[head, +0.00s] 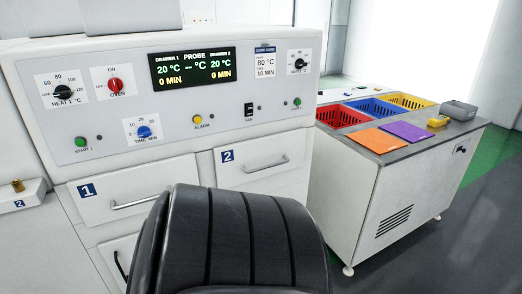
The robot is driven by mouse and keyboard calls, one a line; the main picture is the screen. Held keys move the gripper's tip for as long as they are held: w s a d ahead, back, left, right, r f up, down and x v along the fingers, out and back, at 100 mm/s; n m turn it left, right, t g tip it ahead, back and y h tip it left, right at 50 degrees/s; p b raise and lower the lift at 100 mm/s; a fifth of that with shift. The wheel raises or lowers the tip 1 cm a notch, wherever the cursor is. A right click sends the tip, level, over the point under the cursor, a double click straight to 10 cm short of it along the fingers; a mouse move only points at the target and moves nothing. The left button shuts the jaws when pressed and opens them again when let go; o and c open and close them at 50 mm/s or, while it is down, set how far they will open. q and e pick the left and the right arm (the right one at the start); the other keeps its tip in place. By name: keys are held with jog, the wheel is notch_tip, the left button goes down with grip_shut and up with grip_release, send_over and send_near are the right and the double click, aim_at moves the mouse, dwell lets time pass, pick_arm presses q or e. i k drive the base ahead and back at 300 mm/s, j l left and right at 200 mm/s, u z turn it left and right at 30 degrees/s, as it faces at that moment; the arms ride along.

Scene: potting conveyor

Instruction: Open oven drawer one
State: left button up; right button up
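Oven drawer one (100,193) is the white front under the blue "1" label, at the lower left of the white oven (120,100) in the head view. It appears shut, flush with the oven face. Its metal bar handle (133,203) is partly hidden at the right end by a large dark ribbed shape in the foreground. Neither of my grippers is in view.
Drawer two (285,148), with its own handle, is shut to the right. Knobs, buttons and a display (193,67) line the panel above. A white cabinet (400,200) with red, blue and yellow bins stands right. Grey floor lies at the far right.

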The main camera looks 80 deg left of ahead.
aim_at(109, 197)
jog(key=u, duration=3.45)
